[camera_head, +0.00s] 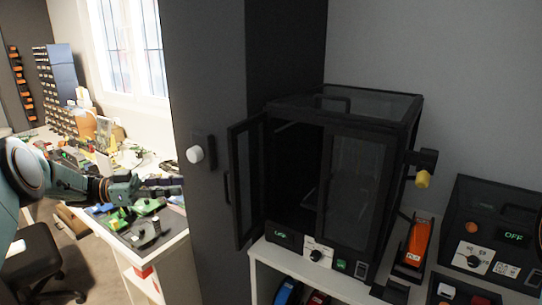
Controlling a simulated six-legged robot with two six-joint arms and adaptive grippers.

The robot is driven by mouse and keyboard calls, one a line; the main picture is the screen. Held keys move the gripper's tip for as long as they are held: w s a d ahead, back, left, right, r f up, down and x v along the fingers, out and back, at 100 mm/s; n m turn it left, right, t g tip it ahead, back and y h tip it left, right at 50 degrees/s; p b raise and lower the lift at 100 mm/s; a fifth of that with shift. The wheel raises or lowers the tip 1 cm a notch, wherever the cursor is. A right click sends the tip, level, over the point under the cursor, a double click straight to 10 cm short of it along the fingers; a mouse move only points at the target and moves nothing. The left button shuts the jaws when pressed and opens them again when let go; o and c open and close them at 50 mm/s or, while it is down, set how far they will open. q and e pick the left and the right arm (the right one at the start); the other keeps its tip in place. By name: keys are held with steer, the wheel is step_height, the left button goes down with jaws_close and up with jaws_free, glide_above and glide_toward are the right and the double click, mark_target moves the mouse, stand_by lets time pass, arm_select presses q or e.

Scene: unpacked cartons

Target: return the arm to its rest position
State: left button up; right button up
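My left arm (62,180) comes in from the left edge and reaches across in front of the workbench. My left gripper (180,186) points right, near the dark cabinet's side. Its dark fingers lie close together and are seen from the side, so I cannot tell whether they are open or shut. I see nothing clearly held in it.
A black enclosure (375,190) stands on a white shelf with its left door (247,185) swung open. A tall dark cabinet (205,90) has a white knob (195,154). A cluttered workbench (163,240) and a black stool (32,255) are left. A control box (495,235) is right.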

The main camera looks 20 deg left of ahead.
arm_select(q)
steer(key=w+d+f+n+t+y+b, duration=0.1)
steer(key=w+d+f+n+t+y, duration=0.1)
steer(key=w+f+n+t+y, duration=0.6)
steer(key=s+d+f+n+g+y+b, duration=0.1)
steer(key=s+d+f+n+y, duration=0.15)
steer(key=f, duration=0.45)
steer(key=s+d+f+n+g+y+b, duration=0.1)
steer(key=s+d+f+b, duration=0.15)
steer(key=f, duration=0.35)
steer(key=s+d+f+n+g+y+b, duration=0.1)
steer(key=s+d+f+y, duration=0.15)
steer(key=f, duration=0.45)
steer(key=s+d+f+n+g+b, duration=0.1)
steer(key=s+d+f+g+b, duration=0.15)
steer(key=s+f, duration=0.5)
steer(key=s+d+f+n+g+b, duration=0.1)
steer(key=s+d+f+g, duration=0.35)
steer(key=s, duration=0.55)
steer(key=s+d+f+g+y+b, duration=0.1)
steer(key=s+f+g+b, duration=0.2)
steer(key=s, duration=0.8)
steer(key=s+d+f+m+g+y+b, duration=0.1)
steer(key=s+f+b, duration=0.4)
steer(key=s, duration=0.6)
steer(key=shift+d+g, duration=0.5)
steer(key=shift+g, duration=0.4)
